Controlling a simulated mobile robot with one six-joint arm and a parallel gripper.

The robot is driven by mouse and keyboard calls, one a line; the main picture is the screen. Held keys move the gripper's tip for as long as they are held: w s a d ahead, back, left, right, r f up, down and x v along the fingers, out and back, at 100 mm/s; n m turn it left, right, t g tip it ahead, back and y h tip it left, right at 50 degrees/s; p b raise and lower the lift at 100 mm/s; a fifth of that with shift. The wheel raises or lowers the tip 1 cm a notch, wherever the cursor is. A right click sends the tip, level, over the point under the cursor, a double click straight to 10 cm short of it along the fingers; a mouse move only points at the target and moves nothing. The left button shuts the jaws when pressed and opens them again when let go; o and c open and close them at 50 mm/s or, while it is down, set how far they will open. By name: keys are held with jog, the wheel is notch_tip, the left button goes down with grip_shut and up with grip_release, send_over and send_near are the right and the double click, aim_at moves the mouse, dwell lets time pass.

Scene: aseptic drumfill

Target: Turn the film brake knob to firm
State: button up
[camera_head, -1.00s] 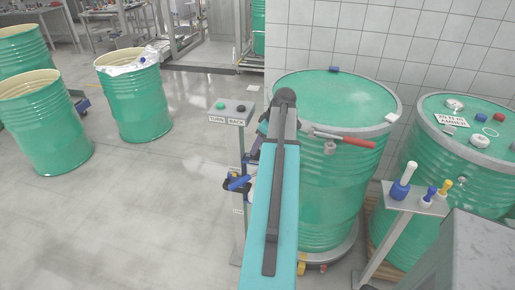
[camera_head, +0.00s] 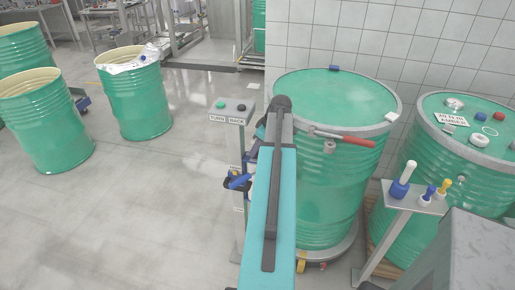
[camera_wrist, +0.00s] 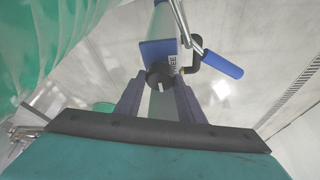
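The film brake knob (camera_wrist: 159,76) is black and round with a white pointer mark, in the wrist view just beyond my fingertips. It sits on a blue-edged bracket with a partly readable label (camera_wrist: 172,62) beside it. My gripper (camera_wrist: 158,88) is open, with one finger to the left and one to the right of the knob. I cannot tell whether either finger touches it. In the head view my arm hides the gripper, and the bracket area shows only in part, with a blue handle (camera_head: 239,182) on the stand.
The stand carries a TURN/BACK button box (camera_head: 232,111). A lidded green drum (camera_head: 335,180) stands close right of my arm. A small tool stand (camera_head: 412,198) is farther right. Open floor lies left.

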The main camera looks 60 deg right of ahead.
jog(key=shift+m+b, duration=0.3)
jog(key=shift+m, duration=0.4)
jog(key=shift+c, duration=0.3)
jog(key=o, duration=1)
jog(key=shift+a+b+v, duration=0.15)
jog(key=shift+b+v, duration=0.55)
jog(key=shift+v, duration=2.75)
jog(key=shift+a+b+v, duration=0.15)
jog(key=shift+b+v, duration=0.55)
jog(key=shift+v, duration=2.75)
